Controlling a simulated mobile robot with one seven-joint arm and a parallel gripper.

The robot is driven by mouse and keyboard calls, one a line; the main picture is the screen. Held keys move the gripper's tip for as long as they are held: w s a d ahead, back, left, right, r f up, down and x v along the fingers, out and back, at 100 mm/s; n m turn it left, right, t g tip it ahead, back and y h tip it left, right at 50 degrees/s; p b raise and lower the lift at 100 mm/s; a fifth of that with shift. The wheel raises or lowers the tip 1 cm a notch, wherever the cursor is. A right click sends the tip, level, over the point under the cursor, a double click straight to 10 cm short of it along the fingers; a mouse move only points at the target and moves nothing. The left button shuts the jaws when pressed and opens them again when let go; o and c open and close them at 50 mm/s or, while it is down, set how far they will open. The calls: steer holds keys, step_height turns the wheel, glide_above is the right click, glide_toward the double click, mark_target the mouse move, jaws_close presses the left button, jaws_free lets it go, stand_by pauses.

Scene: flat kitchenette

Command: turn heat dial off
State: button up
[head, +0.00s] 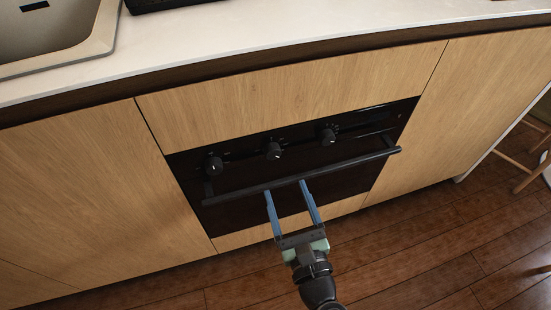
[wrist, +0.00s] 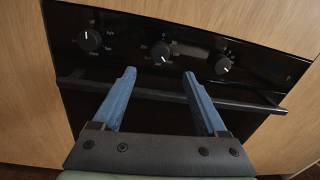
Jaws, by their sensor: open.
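The black oven front carries three dark round dials in a row: a left dial (head: 213,163), a middle dial (head: 272,150) and a right dial (head: 328,136). In the wrist view they are the left dial (wrist: 90,40), the middle dial (wrist: 161,52) and the right dial (wrist: 223,65), each with a white pointer mark. I cannot tell which one is the heat dial. My gripper (head: 286,188) is open and empty, with blue fingers apart. It is below the dials, near the handle bar. It also shows in the wrist view (wrist: 158,72).
A long black oven handle (head: 300,177) runs across below the dials, close to my fingertips. Wooden cabinet fronts (head: 100,190) flank the oven. A white countertop (head: 220,40) with a sink (head: 50,35) lies above. The wooden floor is clear near the oven; a stool (head: 530,160) stands far right.

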mark_target(274, 156)
steer(key=x, duration=0.9)
steer(key=shift+w+a+b, duration=0.1)
steer(key=shift+b, duration=0.3)
steer(key=shift+c, duration=0.2)
jaws_close()
